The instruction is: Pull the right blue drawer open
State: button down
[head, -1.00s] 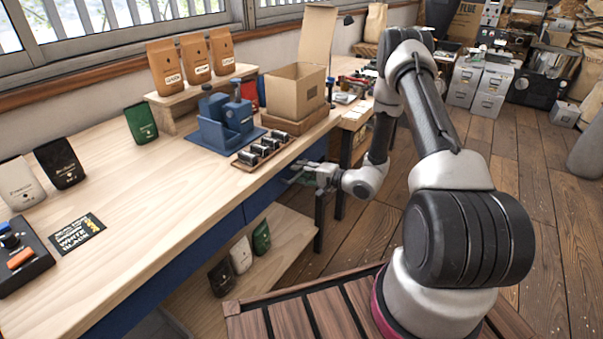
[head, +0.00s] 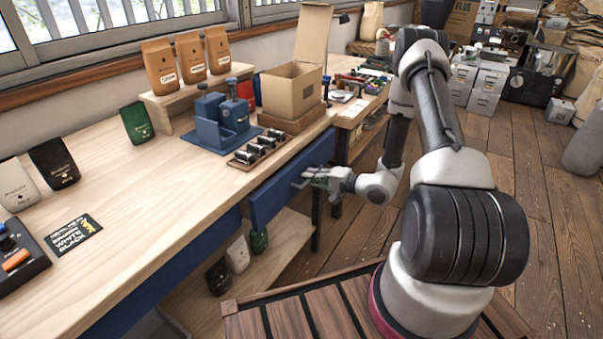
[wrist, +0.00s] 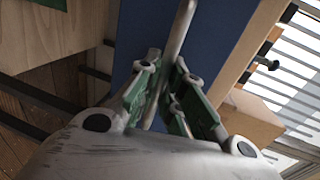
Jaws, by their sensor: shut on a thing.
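The right blue drawer (head: 279,190) is under the front edge of the wooden workbench, and its front stands out past the bench edge. In the wrist view the blue drawer front (wrist: 216,45) fills the middle, with a pale bar handle (wrist: 180,40) running across it. My gripper (head: 312,178) is at the drawer front. In the wrist view its green-padded fingers (wrist: 172,95) are shut on the handle, one on each side of it. In the head view the gripper hides most of the handle.
The workbench top (head: 150,205) holds a rack of small dark cylinders (head: 258,148), a blue fixture (head: 220,125) and a cardboard box (head: 292,92) above the drawer. Bags stand on the lower shelf (head: 270,255).

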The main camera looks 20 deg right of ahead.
jog(key=f+v, duration=0.2)
jog(key=v, duration=1.1)
jog(key=d+f+v, duration=0.1)
jog(key=f+v, duration=0.2)
jog(key=v, duration=1)
jog(key=shift+s+d+f, duration=0.2)
jog(key=shift+s, duration=0.5)
jog(key=c, duration=1.5)
grip_release()
jog(key=shift+s+d, duration=0.1)
jog(key=v, duration=1.1)
jog(key=shift+s+d+r, duration=0.15)
jog(key=shift+s+d, duration=0.1)
